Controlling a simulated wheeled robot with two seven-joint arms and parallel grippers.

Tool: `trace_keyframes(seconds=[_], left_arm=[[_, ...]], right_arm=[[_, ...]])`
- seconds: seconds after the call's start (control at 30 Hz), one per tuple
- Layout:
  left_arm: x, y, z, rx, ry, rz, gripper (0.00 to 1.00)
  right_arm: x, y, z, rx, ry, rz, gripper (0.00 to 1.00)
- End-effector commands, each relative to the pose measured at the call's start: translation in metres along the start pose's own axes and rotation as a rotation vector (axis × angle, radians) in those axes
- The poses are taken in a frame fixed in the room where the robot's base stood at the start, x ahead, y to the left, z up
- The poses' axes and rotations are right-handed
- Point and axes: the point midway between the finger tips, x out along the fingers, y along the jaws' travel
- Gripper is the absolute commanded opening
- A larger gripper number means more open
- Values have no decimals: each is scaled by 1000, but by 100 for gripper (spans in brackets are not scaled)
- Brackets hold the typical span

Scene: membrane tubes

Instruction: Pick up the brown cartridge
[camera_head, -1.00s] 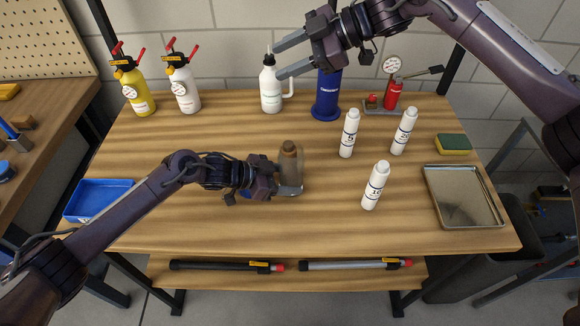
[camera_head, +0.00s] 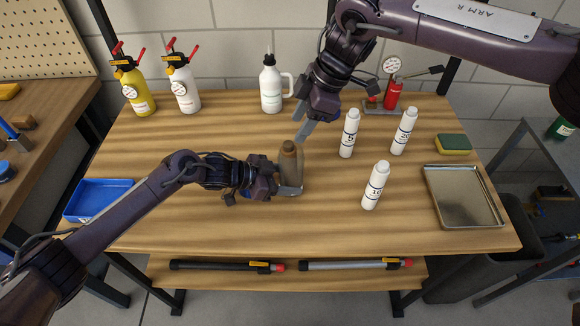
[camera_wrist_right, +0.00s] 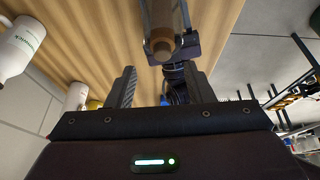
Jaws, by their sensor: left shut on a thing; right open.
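The brown cartridge (camera_head: 290,150) stands upright inside a see-through housing (camera_head: 298,172) near the middle of the table. My left gripper (camera_head: 280,188) is shut at the lower part of the housing, coming from the left; the exact contact is partly hidden. My right gripper (camera_head: 297,128) is open and empty, pointing down just above and behind the cartridge's top. In the right wrist view, the cartridge's top (camera_wrist_right: 162,43) shows ahead, roughly in line with the gap between the open fingers (camera_wrist_right: 157,85), and not between them.
White numbered bottles (camera_head: 349,134), (camera_head: 403,131), (camera_head: 375,186) stand right of the cartridge. A metal tray (camera_head: 464,222) and a sponge (camera_head: 453,144) are at the right, a blue tray (camera_head: 75,212) at the left. Spray bottles (camera_head: 182,85) and a white jug (camera_head: 270,88) stand at the back.

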Motion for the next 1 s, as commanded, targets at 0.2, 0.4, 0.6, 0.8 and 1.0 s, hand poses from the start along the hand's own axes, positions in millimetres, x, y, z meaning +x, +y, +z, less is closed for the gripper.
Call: trace_keyframes(seconds=[0.2, 0.4, 0.6, 0.8, 1.0], left_arm=[[0, 1, 1, -1, -2, 2, 41], [0, 1, 1, -1, -2, 2, 41], [0, 1, 1, -1, -2, 2, 41], [1, 1, 1, -1, -2, 2, 41], [1, 1, 1, -1, -1, 2, 41]], right_arm=[[28, -4, 2, -2, -2, -3, 48], [50, -4, 2, -1, 0, -2, 48], [53, -4, 2, -1, 1, 0, 48], [53, -4, 2, -1, 1, -1, 31], [53, -4, 2, -1, 1, 0, 4]])
